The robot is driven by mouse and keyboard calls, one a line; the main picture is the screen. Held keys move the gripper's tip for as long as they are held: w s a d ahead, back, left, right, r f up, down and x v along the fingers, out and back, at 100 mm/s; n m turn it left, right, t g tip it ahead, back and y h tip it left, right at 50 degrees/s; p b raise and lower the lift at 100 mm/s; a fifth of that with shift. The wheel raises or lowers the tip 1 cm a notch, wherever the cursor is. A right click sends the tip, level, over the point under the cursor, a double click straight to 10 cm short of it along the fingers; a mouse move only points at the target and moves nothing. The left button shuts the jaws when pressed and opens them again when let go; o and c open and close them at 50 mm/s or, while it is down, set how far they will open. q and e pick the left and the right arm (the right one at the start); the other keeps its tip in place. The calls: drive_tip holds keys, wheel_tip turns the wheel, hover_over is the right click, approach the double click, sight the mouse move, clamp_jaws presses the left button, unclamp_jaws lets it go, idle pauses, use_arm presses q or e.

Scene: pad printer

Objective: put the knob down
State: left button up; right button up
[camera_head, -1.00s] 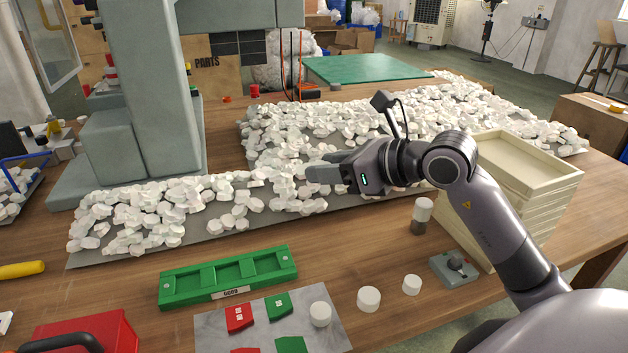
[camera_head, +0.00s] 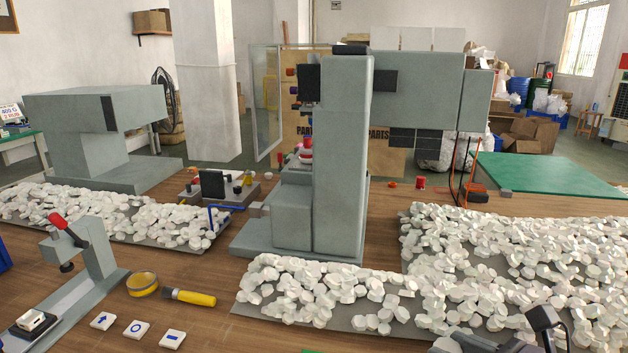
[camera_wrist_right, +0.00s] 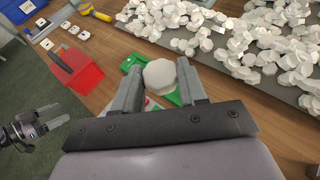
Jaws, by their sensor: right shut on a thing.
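In the right wrist view, a white faceted knob (camera_wrist_right: 160,76) sits between the fingertips of my right gripper (camera_wrist_right: 160,70), which is shut on it. Beneath and behind the knob, parts of a green tray (camera_wrist_right: 131,63) and small red and green patches show, mostly covered by the fingers and knob. I cannot tell how high the knob is above the table. In the head view only a bit of my right arm shows at the bottom right edge. My left gripper (camera_wrist_right: 52,115) shows at the left of the right wrist view, open and empty.
A red box (camera_wrist_right: 76,72) stands left of the held knob. Piles of white knobs (camera_head: 330,290) lie on grey mats. A grey machine (camera_head: 340,160) stands mid-table. A yellow-handled tool (camera_head: 190,297) and white marked tiles (camera_head: 137,329) lie at the front.

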drive_tip(key=shift+s+a, duration=0.1)
drive_tip(key=shift+w+d+f+b, duration=0.25)
drive_tip(key=shift+b, duration=0.3)
drive_tip(key=w+d+r+m+h+b, duration=0.1)
drive_tip(key=w+d+b, duration=0.4)
drive_tip(key=d+b, duration=0.2)
drive_tip(key=shift+w+d+r+b, duration=0.2)
drive_tip(key=shift+d+b, duration=0.2)
drive_tip(key=shift+b, duration=0.5)
